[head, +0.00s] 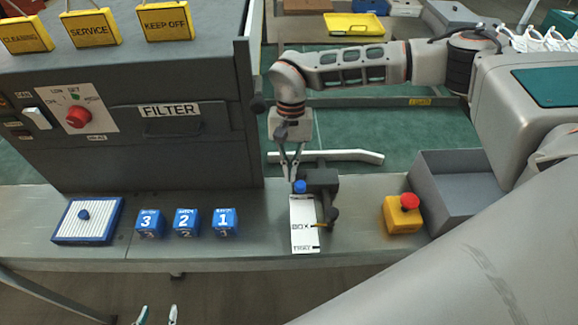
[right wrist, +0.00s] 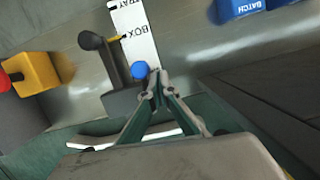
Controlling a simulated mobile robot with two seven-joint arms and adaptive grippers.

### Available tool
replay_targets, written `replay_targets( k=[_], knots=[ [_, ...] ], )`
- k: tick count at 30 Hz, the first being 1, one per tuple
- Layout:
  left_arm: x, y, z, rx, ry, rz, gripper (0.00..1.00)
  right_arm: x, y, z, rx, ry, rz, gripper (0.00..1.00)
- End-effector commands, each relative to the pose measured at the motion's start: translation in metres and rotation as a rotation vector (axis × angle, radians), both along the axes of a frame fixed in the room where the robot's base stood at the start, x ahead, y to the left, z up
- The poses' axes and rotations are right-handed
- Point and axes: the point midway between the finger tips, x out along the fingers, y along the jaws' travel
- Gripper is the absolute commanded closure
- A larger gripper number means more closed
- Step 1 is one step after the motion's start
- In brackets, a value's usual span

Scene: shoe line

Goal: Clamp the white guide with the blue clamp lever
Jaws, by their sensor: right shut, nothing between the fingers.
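The white guide (head: 303,240) is a flat strip marked BOX and TRAY, lying on the grey bench. It also shows in the right wrist view (right wrist: 138,30). A dark clamp block (head: 320,180) stands at its far end, with a round blue knob (head: 299,187), apparently the clamp lever's end; it also shows in the right wrist view (right wrist: 140,70). My right gripper (head: 292,178) is shut and empty, its tips (right wrist: 156,82) right beside the blue knob; contact cannot be told. My left gripper (head: 157,312) is open and empty at the bottom edge, in front of the bench.
A dark knobbed handle (head: 331,214) and a yellow pointer are beside the guide. Blue blocks (head: 185,221) and a blue-framed filter (head: 87,220) lie left. A yellow box with red button (head: 402,214) and a grey bin (head: 455,190) are right. A dark machine (head: 150,110) stands behind left.

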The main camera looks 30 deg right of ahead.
Motion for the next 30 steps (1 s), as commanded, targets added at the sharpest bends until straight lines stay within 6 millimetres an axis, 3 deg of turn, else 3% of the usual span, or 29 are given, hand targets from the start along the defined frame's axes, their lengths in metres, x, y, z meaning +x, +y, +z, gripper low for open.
replay_targets(
  k=[30],
  knots=[
    [-0.0032, 0.001, 0.0034, 0.002, 0.007, -0.001, 0.6, -0.0002, -0.0023, 0.0064, -0.002, 0.0, -0.001, 1.0]
  ],
)
